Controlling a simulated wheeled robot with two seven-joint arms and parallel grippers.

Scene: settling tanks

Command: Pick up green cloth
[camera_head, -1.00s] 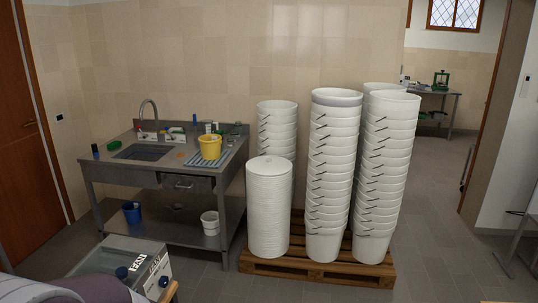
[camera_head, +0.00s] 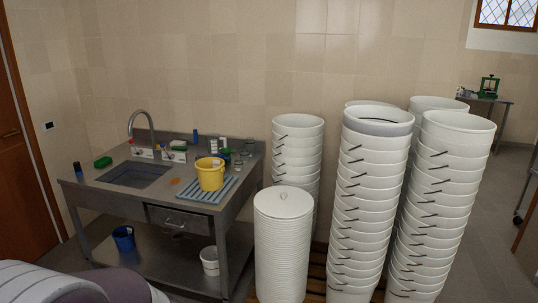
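A small green item (camera_head: 103,162), possibly the green cloth, lies on the left part of the steel sink counter (camera_head: 90,187), left of the basin. Neither of my grippers is in view.
A yellow bucket (camera_head: 210,174) stands on a blue ribbed mat (camera_head: 190,193) on the counter. A dark blue bottle (camera_head: 77,168) stands at its left end. Tall stacks of white buckets (camera_head: 372,200) and a stack of white lids (camera_head: 283,245) block the right. A purple and white object (camera_head: 70,285) fills the lower left corner.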

